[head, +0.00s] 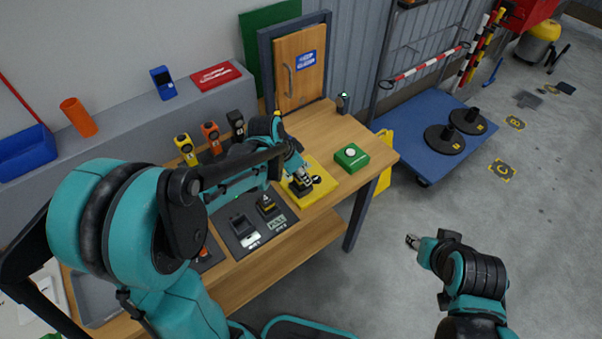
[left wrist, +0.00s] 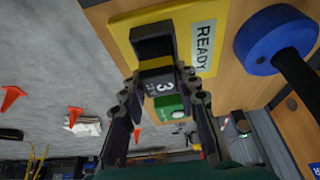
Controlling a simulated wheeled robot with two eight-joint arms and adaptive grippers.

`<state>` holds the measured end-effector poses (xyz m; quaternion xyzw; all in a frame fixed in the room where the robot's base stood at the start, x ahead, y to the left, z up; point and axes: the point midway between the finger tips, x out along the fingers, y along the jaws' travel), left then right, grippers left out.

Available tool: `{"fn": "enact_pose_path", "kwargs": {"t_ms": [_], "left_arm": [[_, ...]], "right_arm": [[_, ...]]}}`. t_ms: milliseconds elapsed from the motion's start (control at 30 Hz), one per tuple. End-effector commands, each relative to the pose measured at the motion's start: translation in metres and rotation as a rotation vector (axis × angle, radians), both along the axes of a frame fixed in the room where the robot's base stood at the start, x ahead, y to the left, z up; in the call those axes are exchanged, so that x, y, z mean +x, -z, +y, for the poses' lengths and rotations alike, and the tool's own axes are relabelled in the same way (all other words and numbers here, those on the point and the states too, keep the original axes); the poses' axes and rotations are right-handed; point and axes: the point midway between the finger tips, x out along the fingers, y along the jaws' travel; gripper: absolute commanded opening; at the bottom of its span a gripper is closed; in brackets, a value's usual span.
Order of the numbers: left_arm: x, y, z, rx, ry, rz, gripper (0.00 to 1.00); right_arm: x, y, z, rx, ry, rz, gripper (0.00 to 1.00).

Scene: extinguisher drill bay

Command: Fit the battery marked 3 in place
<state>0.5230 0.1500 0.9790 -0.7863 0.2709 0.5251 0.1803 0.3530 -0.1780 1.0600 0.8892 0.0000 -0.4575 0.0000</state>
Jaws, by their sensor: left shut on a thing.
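The battery marked 3 (left wrist: 160,84) is a dark block with a white 3, held between the two fingers of my left gripper (left wrist: 160,112). Its far end lies at a black holder (left wrist: 153,40) on a yellow plate (left wrist: 119,42) labelled READY. I cannot tell how far the battery is inside the holder. In the head view my left gripper (head: 299,179) is low over the yellow plate (head: 325,188), and the battery is largely hidden. My right gripper (head: 412,241) hangs over the floor, away from the bench; its fingers are too small to read.
A green box with a white button (head: 351,158) sits right of the plate. A black mat (head: 271,238) with a slot and a dark block lies left of it. Yellow, orange (head: 211,136) and black devices stand behind. A blue disc with a black stem (left wrist: 272,38) is close beside the plate.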

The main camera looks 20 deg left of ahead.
Motion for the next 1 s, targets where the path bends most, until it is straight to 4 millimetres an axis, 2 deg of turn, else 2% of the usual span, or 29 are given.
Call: {"fn": "enact_pose_path", "kwargs": {"t_ms": [833, 867, 933, 1000], "left_arm": [[0.0002, 0.0101, 0.0, 0.0, 0.0, 0.0, 0.0], [0.0002, 0.0101, 0.0, 0.0, 0.0, 0.0, 0.35], [0.0001, 0.0101, 0.0, 0.0, 0.0, 0.0, 0.54], [0.0001, 0.0101, 0.0, 0.0, 0.0, 0.0, 0.55]], "right_arm": [[0.0, 0.0085, 0.0, 0.0, 0.0, 0.0, 0.4], [0.0, 0.0085, 0.0, 0.0, 0.0, 0.0, 0.4], [0.0, 0.0085, 0.0, 0.0, 0.0, 0.0, 0.4], [0.0, 0.0085, 0.0, 0.0, 0.0, 0.0, 0.4]]}}
